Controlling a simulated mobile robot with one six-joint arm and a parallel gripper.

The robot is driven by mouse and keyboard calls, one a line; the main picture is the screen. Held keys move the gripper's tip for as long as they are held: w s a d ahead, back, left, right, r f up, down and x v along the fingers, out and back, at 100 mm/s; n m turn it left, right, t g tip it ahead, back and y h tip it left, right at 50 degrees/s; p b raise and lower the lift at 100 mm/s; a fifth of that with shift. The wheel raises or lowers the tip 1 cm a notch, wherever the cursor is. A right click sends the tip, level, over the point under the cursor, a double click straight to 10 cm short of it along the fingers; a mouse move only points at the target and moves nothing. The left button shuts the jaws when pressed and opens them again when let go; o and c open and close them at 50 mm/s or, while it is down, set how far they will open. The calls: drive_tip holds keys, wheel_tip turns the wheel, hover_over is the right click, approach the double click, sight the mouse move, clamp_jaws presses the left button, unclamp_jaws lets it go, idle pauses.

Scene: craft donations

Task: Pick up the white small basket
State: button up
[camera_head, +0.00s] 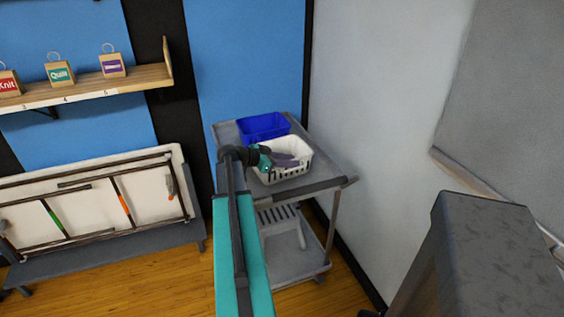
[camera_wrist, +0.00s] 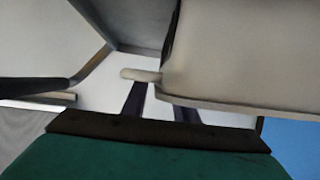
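The white small basket (camera_head: 292,172) stands on the top shelf of a grey cart in the head view, with slots in its side. In the wrist view, a large pale surface with a rim, apparently the basket (camera_wrist: 235,55), fills the upper right. My two dark fingers (camera_wrist: 160,108) stand apart with a gap between them. Their tips are hidden behind the pale rim, so contact cannot be told. The basket appears upright on the shelf.
A blue basket (camera_head: 263,127) stands right behind the white one on the cart (camera_head: 325,178). A grey wall (camera_head: 375,110) rises close on the right. A wooden shelf (camera_head: 90,84) with tagged signs and a white rack (camera_head: 90,205) are at left.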

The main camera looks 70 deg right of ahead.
clamp_jaws()
idle(1.4)
